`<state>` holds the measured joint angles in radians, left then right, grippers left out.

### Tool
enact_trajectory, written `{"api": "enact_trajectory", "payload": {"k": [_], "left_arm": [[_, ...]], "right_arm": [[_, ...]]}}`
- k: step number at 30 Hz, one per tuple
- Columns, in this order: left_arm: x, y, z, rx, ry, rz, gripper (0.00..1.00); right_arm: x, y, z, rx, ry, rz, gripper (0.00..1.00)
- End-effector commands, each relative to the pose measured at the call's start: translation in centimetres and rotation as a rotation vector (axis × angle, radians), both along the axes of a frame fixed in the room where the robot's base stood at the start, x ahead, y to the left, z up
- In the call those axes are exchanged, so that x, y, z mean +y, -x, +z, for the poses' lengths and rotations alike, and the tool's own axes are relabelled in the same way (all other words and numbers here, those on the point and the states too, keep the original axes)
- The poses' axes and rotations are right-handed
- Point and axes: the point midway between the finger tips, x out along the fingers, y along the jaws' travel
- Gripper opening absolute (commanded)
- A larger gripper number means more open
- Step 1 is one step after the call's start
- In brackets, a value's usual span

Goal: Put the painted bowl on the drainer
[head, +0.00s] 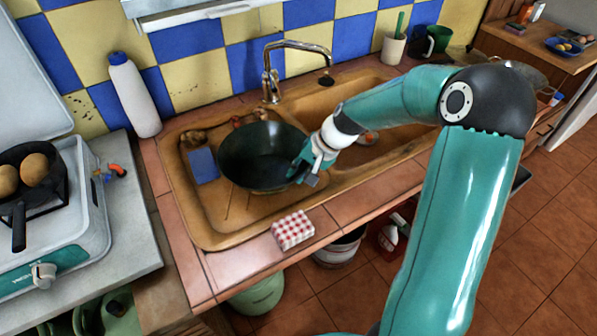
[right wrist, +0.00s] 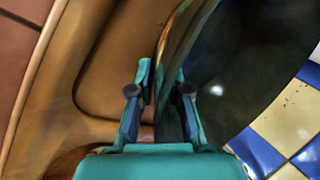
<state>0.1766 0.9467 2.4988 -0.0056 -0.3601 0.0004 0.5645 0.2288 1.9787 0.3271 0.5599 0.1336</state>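The painted bowl (head: 255,150) is large and dark green inside. In the head view it is over the ribbed drainer (head: 225,222) at the left of the sink; I cannot tell whether it rests there or hangs just above. My right gripper (head: 308,172) is at the bowl's right rim. In the right wrist view, the fingers (right wrist: 160,92) are on either side of the bowl's wall (right wrist: 225,75), close against it, with a patterned outer edge showing. The drainer's brown surface (right wrist: 110,65) lies beyond. My left gripper is not in view.
A blue sponge or cloth (head: 203,165) lies left of the bowl. A red-checked item (head: 293,230) sits on the front edge. The tap (head: 272,80) stands behind, a white bottle (head: 133,95) at back left. The basin (head: 395,148) is to the right, partly behind my arm.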

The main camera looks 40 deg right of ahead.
Motion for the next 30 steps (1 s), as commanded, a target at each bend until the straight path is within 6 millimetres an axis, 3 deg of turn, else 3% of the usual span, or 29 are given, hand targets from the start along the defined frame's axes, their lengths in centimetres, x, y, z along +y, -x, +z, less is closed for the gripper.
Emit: {"api": "enact_trajectory", "payload": {"k": [11,24,30], "left_arm": [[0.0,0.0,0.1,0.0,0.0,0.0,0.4],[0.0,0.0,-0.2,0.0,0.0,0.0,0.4],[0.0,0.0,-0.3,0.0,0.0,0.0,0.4]], "right_arm": [[-0.2,0.2,0.7,-0.001,0.0,0.0,0.17],[-2.4,3.6,7.8,-0.004,0.003,-0.004,0.17],[-3.0,4.7,10.0,-0.001,0.001,-0.002,0.17]]}}
